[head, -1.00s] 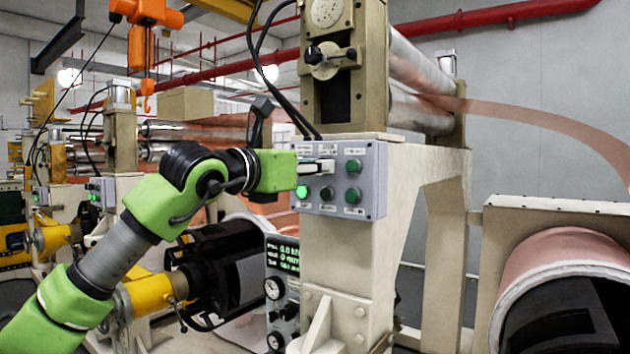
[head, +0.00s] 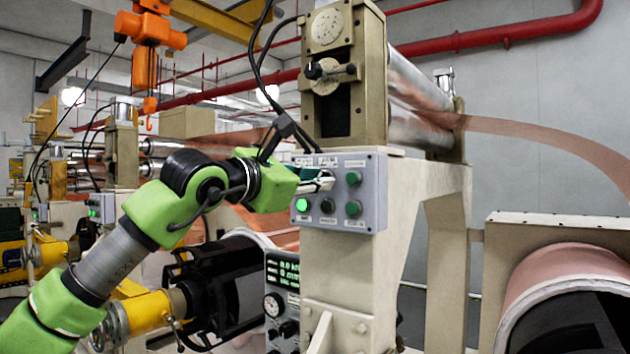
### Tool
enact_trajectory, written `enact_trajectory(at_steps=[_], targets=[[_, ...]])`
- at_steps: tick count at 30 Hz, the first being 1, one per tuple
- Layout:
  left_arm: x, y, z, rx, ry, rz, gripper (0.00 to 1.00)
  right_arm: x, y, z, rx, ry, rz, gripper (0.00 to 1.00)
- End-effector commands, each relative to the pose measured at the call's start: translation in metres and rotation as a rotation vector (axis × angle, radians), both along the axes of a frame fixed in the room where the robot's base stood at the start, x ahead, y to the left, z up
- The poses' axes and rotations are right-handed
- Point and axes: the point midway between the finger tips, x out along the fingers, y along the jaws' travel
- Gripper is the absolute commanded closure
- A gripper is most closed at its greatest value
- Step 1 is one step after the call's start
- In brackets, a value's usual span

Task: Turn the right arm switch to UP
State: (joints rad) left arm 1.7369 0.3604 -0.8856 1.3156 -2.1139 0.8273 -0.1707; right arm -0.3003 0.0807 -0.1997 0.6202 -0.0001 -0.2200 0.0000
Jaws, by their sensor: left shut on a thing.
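The grey control panel (head: 374,200) is on the front of the cream machine post, with small white labels too small to read. It carries a lit green button (head: 302,205), a black knob (head: 327,206) and dark green buttons at the right (head: 353,178). My left gripper (head: 322,183) is at the upper row of the panel, rolled at a slant. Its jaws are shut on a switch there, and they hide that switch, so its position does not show. My right gripper is not in view.
Below the panel is a gauge box (head: 283,290) with a green display. Black cables (head: 262,75) hang just above the gripper. A copper foil roll (head: 565,270) stands at the right, and an orange hoist (head: 146,60) hangs at the upper left.

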Motion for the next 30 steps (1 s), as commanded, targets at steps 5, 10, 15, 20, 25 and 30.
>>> enact_trajectory(at_steps=[5,10,15,20,25,30], targets=[[0.000,0.000,0.001,0.001,-0.004,0.000,1.00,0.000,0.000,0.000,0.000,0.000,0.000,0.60],[0.000,0.000,0.001,0.000,-0.003,0.000,0.77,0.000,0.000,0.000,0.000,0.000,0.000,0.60],[0.000,0.000,0.001,0.000,-0.003,0.000,0.77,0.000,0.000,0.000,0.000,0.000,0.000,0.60],[-0.002,0.002,0.001,0.000,-0.002,0.000,0.77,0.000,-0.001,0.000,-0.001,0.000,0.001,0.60],[-0.017,0.014,0.000,0.001,-0.003,0.001,0.77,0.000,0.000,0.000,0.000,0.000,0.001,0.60],[-0.045,0.034,0.001,0.001,-0.005,0.002,0.77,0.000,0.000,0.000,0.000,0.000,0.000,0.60]])
